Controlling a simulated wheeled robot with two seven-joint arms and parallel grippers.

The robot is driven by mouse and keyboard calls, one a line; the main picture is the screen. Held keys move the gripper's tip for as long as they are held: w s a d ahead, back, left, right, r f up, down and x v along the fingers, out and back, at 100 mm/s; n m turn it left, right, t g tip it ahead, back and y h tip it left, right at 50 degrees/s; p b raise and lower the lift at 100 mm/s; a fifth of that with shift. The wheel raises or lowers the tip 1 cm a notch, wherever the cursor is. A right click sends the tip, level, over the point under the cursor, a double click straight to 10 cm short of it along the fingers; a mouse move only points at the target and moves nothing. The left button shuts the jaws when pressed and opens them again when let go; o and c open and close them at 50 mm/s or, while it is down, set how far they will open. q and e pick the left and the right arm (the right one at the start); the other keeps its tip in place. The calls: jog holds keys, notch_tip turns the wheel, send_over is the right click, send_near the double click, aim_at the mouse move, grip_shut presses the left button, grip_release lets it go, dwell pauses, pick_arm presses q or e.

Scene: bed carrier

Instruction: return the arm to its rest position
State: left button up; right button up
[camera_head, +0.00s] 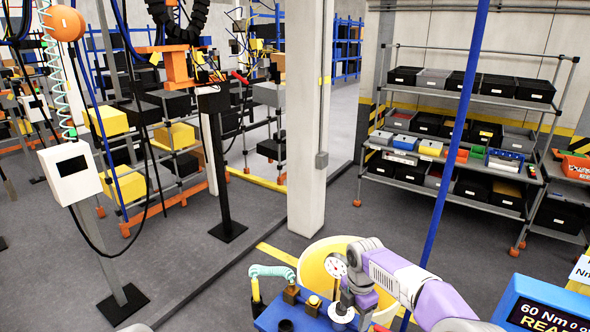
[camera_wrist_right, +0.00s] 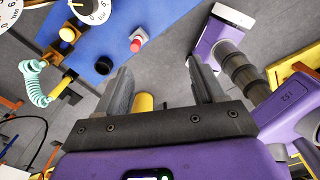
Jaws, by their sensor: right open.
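My right arm (camera_head: 430,295), purple, white and grey, comes in from the bottom right in the head view. It bends over a blue panel (camera_head: 272,318) at the bottom centre. In the right wrist view my right gripper (camera_wrist_right: 162,72) has its two grey fingers apart, with nothing held between them. A yellow cylinder (camera_wrist_right: 145,102) shows behind the fingers, apart from them as far as I can tell. The blue panel also fills the upper left there. My left gripper is not in view.
A teal coiled hose (camera_head: 272,271) and a gauge (camera_head: 335,265) stand on the panel close to the arm. A blue post (camera_head: 455,140) rises behind it. A screen (camera_head: 548,310) stands at bottom right.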

jog(key=s+a+f+m+y+b, duration=0.1)
jog(key=s+a+f+m+b, duration=0.2)
jog(key=f, duration=0.7)
jog(key=s+a+f+m+y+b, duration=0.1)
jog(key=s+f+m+b, duration=0.3)
jog(key=f, duration=0.6)
jog(key=s+a+f+m+y+b, duration=0.2)
jog(key=s+f+m, duration=0.3)
jog(key=f, duration=0.6)
pick_arm(q)
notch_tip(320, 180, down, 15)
jog(key=b, duration=0.5)
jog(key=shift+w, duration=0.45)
pick_arm(e)
jog(key=s+f+m, duration=1.2)
jog(key=s+m, duration=0.2)
jog(key=s, duration=0.1)
jog(key=shift+s+t, duration=0.3)
